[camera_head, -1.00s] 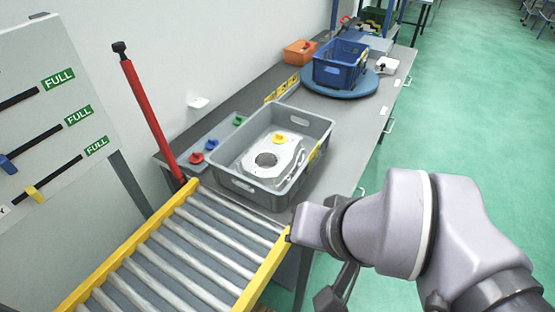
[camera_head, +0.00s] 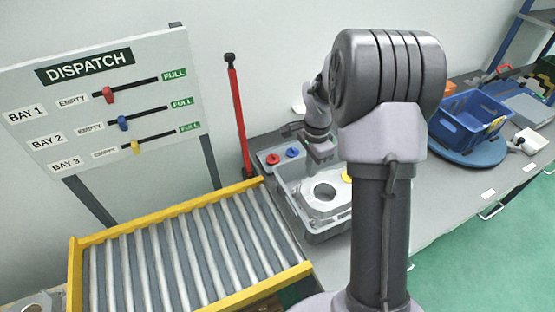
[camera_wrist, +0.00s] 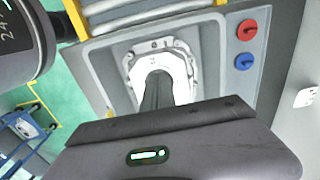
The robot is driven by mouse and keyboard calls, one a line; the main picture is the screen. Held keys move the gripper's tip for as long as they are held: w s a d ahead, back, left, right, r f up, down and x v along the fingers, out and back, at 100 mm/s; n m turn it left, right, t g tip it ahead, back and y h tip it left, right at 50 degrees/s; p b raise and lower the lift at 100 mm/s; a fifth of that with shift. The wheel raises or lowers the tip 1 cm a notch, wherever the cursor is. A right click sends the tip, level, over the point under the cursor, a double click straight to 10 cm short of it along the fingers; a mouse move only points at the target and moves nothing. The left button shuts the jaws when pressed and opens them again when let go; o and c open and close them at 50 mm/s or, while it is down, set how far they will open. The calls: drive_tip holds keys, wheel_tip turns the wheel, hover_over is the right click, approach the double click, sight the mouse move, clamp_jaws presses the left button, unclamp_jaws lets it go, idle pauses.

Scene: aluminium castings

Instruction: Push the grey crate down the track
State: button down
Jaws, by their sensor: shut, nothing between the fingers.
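The grey crate (camera_head: 322,237) sits on the bench at the end of the roller track (camera_head: 185,250). A pale casting (camera_head: 325,203) with a round hole lies in it. My gripper (camera_head: 324,160) is shut and empty, pointing down at the crate's far side. My arm hides the crate's right part. In the wrist view the shut fingers (camera_wrist: 156,92) overlap the casting's opening (camera_wrist: 158,62), inside the outline of the crate (camera_wrist: 95,65). I cannot tell whether they touch anything. The track's rollers (camera_wrist: 120,10) show at the top of that view.
A red post (camera_head: 237,115) stands behind the track's corner. A dispatch board (camera_head: 105,100) stands at the left. A blue crate (camera_head: 468,125) sits on a round blue stand at the right. The rollers are bare.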

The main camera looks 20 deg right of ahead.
drive_tip(key=f+b, duration=0.1)
drive_tip(key=f, duration=0.3)
drive_tip(key=f+b, duration=0.1)
drive_tip(key=f, duration=0.4)
drive_tip(key=shift+s+a, duration=0.15)
drive_tip(key=shift+s, duration=0.05)
drive_tip(key=a, duration=0.3)
drive_tip(key=shift+f+b, duration=0.35)
drive_tip(key=shift+b, duration=0.05)
drive_tip(key=shift+s+a, duration=0.1)
drive_tip(key=shift+a, duration=0.4)
drive_tip(key=shift+a, duration=0.1)
